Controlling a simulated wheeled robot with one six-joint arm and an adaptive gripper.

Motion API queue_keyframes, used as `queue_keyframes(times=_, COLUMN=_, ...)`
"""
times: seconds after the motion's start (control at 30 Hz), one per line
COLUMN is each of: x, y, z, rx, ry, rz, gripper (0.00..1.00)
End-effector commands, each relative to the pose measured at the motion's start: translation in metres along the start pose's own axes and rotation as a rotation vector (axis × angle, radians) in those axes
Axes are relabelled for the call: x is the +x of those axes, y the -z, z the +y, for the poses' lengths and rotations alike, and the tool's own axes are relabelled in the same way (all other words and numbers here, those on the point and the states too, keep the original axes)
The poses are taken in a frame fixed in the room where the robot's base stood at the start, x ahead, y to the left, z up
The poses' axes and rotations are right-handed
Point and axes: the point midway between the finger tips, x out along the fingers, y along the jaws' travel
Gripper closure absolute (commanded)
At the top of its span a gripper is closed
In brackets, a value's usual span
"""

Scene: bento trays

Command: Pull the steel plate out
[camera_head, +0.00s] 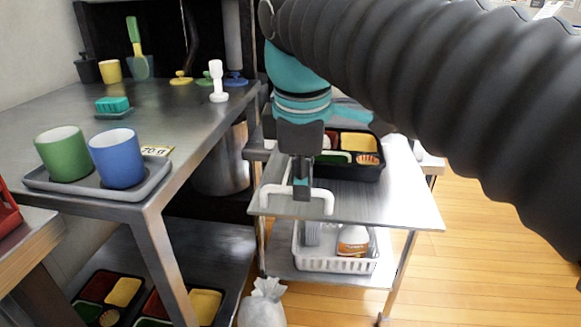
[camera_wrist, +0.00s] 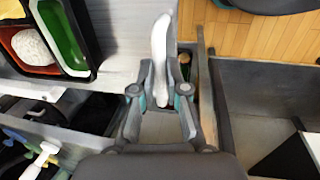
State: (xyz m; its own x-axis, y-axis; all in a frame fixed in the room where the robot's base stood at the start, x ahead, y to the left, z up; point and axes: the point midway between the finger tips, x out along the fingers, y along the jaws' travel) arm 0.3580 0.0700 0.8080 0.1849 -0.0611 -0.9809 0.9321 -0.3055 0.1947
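The steel plate (camera_head: 400,196) is a flat grey metal sheet, level, above a lower shelf. A white bar handle (camera_head: 268,190) sits at its near left edge. In the wrist view the handle (camera_wrist: 160,45) runs between the two fingers of my gripper (camera_wrist: 159,66). The head view shows my gripper (camera_head: 302,188) pointing down at the middle of the handle. The fingers are close on both sides of the bar. Whether they press on it cannot be told.
A black bento tray (camera_head: 372,172) stands on the plate's back part. A white basket (camera_head: 336,265) with a bottle is on the shelf below. A steel table (camera_head: 60,120) with a grey tray (camera_head: 75,190) of cups stands left. A grey sack (camera_head: 262,305) is on the floor.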

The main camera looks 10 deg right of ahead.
Motion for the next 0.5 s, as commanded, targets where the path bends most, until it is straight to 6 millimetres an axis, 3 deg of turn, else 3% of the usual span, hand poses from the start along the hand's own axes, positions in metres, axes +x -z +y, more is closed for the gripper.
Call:
queue_keyframes(times=0.03, x=0.0, y=0.0001, z=0.0, rx=0.0, ry=0.0, rz=0.0, gripper=0.77)
queue_keyframes(times=0.1, x=0.0, y=0.0001, z=0.0001, rx=0.0, ry=0.0, rz=0.0, gripper=0.62)
queue_keyframes(times=0.5, x=-0.0067, y=0.0006, z=0.0009, rx=0.0, ry=-0.002, rz=0.002, gripper=0.62)
